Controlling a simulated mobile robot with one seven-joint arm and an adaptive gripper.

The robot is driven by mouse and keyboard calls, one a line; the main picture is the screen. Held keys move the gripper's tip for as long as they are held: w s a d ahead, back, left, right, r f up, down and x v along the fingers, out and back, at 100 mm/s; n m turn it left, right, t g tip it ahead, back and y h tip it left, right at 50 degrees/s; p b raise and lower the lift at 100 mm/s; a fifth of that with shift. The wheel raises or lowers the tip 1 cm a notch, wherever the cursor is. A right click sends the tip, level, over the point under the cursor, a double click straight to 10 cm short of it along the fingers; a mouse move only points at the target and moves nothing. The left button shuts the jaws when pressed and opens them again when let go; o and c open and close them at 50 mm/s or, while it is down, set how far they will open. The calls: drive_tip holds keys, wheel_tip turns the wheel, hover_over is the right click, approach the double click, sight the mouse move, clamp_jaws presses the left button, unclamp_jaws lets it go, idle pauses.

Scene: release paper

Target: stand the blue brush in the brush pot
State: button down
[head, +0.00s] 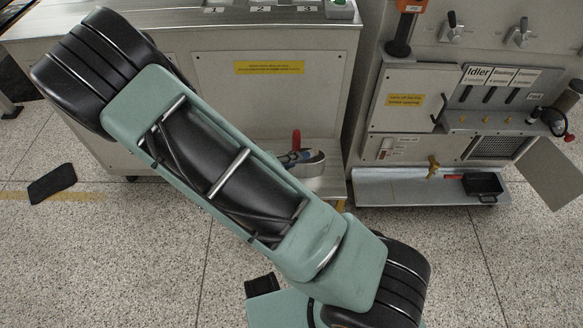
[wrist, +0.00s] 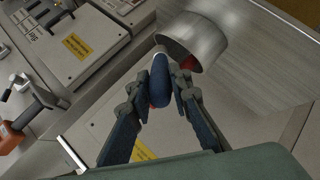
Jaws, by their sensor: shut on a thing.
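The blue brush (wrist: 159,82) is between the fingers of my gripper (wrist: 163,88) in the wrist view. My gripper is shut on its thick blue handle. The brush's pale end (wrist: 160,50) is close to the rim of the brush pot (wrist: 200,38), a plain metal cylinder. I cannot tell whether that end is inside the rim. In the head view the pot (head: 310,168) stands on a low metal shelf, partly hidden by my arm. A red handle (head: 296,139) rises beside my gripper there. Red also shows at the pot's mouth in the wrist view.
The metal shelf (head: 328,186) is at the foot of a grey cabinet (head: 220,80). To the right, a second panel has a lower ledge (head: 390,188) with a black tray (head: 483,186) and a brass tap (head: 433,168). A dark mat (head: 52,184) lies on the floor at left.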

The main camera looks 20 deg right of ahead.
drive_tip(key=shift+f, duration=1.15)
drive_tip(key=shift+d+f, duration=0.1)
drive_tip(key=shift+f, duration=0.05)
drive_tip(key=c, duration=1.8)
unclamp_jaws()
drive_tip(key=shift+o, duration=0.2)
drive_tip(key=p+v, duration=0.4)
drive_tip(key=v, duration=0.8)
